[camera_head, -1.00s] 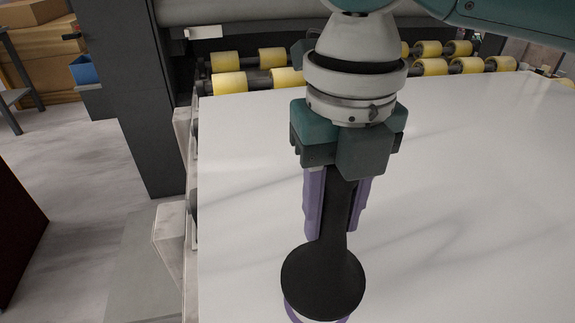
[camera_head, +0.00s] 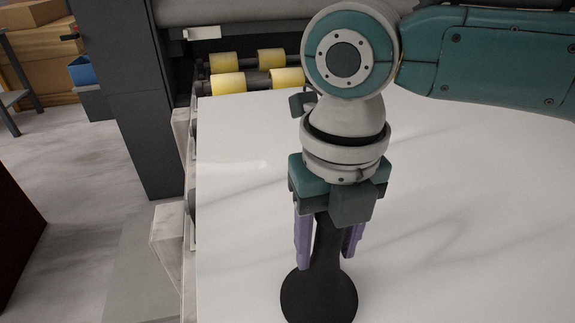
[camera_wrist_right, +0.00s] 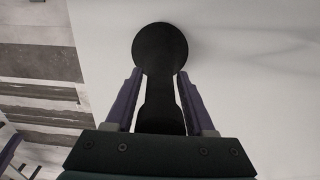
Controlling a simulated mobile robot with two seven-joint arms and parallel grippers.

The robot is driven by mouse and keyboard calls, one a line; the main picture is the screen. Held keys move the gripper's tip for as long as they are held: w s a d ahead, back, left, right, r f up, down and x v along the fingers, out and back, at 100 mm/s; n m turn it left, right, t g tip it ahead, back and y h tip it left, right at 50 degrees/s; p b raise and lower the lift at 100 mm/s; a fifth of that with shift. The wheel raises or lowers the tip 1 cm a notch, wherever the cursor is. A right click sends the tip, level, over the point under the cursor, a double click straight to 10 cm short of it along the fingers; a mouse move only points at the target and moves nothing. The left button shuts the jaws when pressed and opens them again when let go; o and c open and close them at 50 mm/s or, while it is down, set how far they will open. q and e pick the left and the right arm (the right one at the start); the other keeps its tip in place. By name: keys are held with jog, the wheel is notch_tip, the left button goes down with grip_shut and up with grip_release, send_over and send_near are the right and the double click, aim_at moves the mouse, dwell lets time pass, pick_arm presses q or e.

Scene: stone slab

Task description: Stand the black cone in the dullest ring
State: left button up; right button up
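The black cone (camera_head: 319,297) is at the bottom centre of the head view, its wide round part towards the lower edge and its narrower shaft running up towards my right gripper. My right gripper (camera_head: 329,255) points down with its two purple fingers on either side of the shaft. In the right wrist view the cone (camera_wrist_right: 160,50) shows its dark round end beyond the fingertips (camera_wrist_right: 160,78), and pale gaps show between fingers and shaft. What is under the cone is hidden. No ring is clearly seen now. My left gripper is out of view.
The white slab (camera_head: 470,220) is bare to the right of the cone. Its left edge runs near a pale stone block (camera_head: 168,240). Yellow rollers (camera_head: 228,84) stand behind the slab. Boxes (camera_head: 40,55) lie far left.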

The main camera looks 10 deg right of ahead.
jog(key=shift+o, duration=0.9)
jog(key=shift+r, duration=0.3)
notch_tip(320, 180, up, 12)
jog(key=shift+f+p, duration=0.1)
jog(key=shift+p, duration=0.5)
